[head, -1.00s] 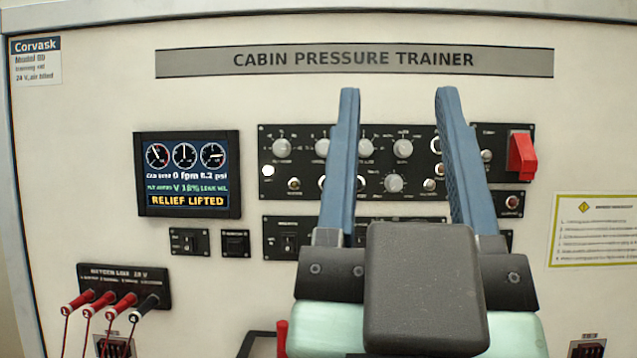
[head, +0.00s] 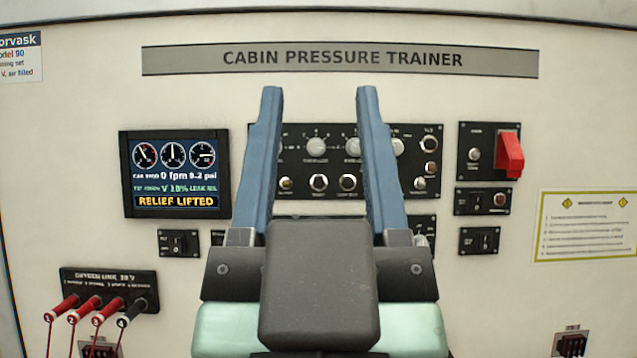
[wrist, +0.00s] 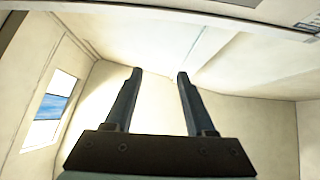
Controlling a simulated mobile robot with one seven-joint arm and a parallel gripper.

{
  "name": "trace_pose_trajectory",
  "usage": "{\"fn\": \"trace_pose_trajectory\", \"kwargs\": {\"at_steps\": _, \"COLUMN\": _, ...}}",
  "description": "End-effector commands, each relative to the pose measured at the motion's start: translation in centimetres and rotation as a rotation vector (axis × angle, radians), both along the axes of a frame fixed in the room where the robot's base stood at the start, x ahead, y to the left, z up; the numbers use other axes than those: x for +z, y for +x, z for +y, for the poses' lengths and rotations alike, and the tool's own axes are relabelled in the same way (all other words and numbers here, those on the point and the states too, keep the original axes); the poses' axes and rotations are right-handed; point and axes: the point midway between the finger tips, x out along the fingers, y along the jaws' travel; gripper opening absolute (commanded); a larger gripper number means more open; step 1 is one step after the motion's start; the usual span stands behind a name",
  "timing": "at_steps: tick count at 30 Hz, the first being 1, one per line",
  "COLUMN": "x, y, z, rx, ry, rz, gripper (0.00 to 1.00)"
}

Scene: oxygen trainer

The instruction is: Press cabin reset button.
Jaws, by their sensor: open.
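The cabin pressure trainer panel (head: 575,130) stands upright before me. Its central control panel (head: 330,133) carries knobs and round buttons, with its left end hidden behind my gripper. One dark round button (head: 348,183) shows between my fingers, and a small panel at right holds a reddish button (head: 499,200). The labels are too small to tell which one is the cabin reset button. My gripper (head: 319,92) is open and empty, in front of the central panel. In the wrist view my gripper (wrist: 160,75) has empty space between its fingers and pale walls beyond.
A screen (head: 175,174) at left reads "RELIEF LIFTED". A red guarded switch (head: 509,154) sticks out at right. A yellow-edged notice (head: 585,226) is at right.

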Motion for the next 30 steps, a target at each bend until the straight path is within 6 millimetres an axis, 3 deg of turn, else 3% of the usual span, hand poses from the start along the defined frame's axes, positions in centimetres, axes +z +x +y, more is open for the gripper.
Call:
{"fn": "trace_pose_trajectory", "kwargs": {"at_steps": 1, "x": 0.0, "y": 0.0, "z": 0.0, "rx": 0.0, "ry": 0.0, "rz": 0.0, "gripper": 0.46}}
{"fn": "trace_pose_trajectory", "kwargs": {"at_steps": 9, "x": 0.0, "y": 0.0, "z": 0.0, "rx": 0.0, "ry": 0.0, "rz": 0.0, "gripper": 0.0}}
{"fn": "trace_pose_trajectory", "kwargs": {"at_steps": 30, "x": 0.0, "y": 0.0, "z": 0.0, "rx": 0.0, "ry": 0.0, "rz": 0.0, "gripper": 0.0}}
